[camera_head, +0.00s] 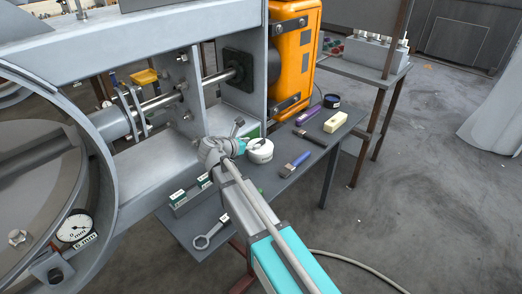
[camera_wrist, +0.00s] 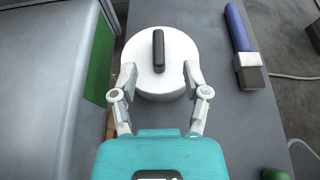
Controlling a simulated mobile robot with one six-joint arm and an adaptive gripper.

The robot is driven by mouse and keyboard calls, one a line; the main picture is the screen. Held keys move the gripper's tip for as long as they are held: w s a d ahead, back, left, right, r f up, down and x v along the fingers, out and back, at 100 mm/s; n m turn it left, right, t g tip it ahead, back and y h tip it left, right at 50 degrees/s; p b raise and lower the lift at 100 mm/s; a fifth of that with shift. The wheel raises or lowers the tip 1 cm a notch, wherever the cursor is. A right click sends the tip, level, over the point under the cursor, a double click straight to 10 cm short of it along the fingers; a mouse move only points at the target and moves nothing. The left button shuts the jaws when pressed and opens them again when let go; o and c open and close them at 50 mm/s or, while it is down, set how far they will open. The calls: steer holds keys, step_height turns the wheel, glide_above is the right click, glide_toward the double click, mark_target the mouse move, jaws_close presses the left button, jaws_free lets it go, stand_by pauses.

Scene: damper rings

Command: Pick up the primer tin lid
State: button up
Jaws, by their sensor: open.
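The primer tin lid (camera_wrist: 176,52) is a round white disc with a black bar handle (camera_wrist: 158,52) on top. It lies on the white tin (camera_head: 261,155), which stands on the grey bench; the lid also shows in the head view (camera_head: 262,145). My gripper (camera_wrist: 159,74) is open, its two fingers apart over the near part of the lid in the wrist view. The handle lies between and slightly beyond the fingertips, and nothing is held. Whether the fingers touch the lid cannot be told.
A blue-handled brush (camera_head: 295,163) lies right of the tin on the bench (camera_head: 264,186). A yellow block (camera_head: 335,122) and a dark tin (camera_head: 331,101) stand farther back. The large grey machine (camera_head: 150,170) closes off the left side. A ring spanner (camera_head: 208,236) lies at the front.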

mark_target(260, 141)
steer(key=shift+w+d+f, duration=0.2)
steer(key=shift+w+d, duration=0.15)
steer(key=shift+w, duration=0.1)
steer(key=shift+b+x, duration=1.1)
steer(key=shift+x, duration=1.5)
steer(key=shift+a, duration=0.1)
jaws_close()
